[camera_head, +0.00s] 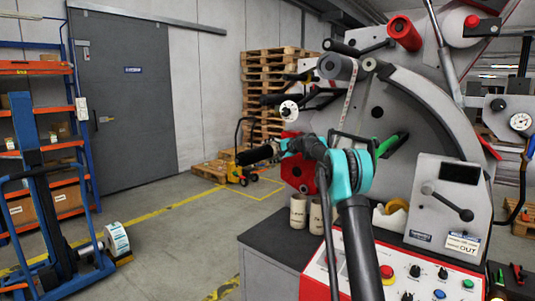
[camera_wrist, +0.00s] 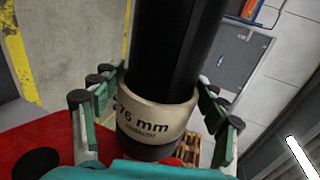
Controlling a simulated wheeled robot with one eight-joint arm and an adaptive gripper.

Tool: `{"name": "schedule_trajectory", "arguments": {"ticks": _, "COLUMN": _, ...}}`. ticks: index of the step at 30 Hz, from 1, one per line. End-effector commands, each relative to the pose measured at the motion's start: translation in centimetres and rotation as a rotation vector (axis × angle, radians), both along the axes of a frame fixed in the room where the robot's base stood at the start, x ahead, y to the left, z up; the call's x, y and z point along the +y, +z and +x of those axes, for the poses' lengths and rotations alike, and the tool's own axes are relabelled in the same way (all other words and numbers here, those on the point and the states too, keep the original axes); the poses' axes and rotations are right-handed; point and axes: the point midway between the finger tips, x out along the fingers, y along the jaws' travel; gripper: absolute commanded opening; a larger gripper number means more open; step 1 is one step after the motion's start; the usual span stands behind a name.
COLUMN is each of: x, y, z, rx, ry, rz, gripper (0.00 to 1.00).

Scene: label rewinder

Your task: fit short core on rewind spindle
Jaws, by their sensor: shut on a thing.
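The short core (camera_wrist: 155,118) is a beige ring printed "76 mm" in the wrist view. It sits around the black spindle (camera_wrist: 175,50), and black shows on both sides of it. My gripper (camera_wrist: 157,98) has its teal fingers on either side of the core, shut on it. In the head view my gripper (camera_head: 284,146) is at the left of the machine, beside the black spindle (camera_head: 256,154). I cannot make out the held core there.
Two beige cores (camera_head: 298,211) (camera_head: 316,215) stand on the dark cabinet top (camera_head: 272,234). The red and white control panel (camera_head: 390,275) is at the front right. Another black roller (camera_head: 272,100) is above the spindle.

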Motion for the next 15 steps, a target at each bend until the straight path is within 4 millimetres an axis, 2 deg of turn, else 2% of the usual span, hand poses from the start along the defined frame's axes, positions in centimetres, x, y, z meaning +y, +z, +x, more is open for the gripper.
{"name": "schedule_trajectory", "arguments": {"ticks": 8, "x": -0.05, "y": -0.01, "z": 0.05, "rx": 0.0, "ry": 0.0, "rz": 0.0, "gripper": 0.44}}
{"name": "schedule_trajectory", "arguments": {"ticks": 9, "x": -0.05, "y": -0.01, "z": 0.05, "rx": 0.0, "ry": 0.0, "rz": 0.0, "gripper": 0.74}}
{"name": "schedule_trajectory", "arguments": {"ticks": 15, "x": -0.05, "y": 0.0, "z": 0.03, "rx": 0.0, "ry": 0.0, "rz": 0.0, "gripper": 0.97}}
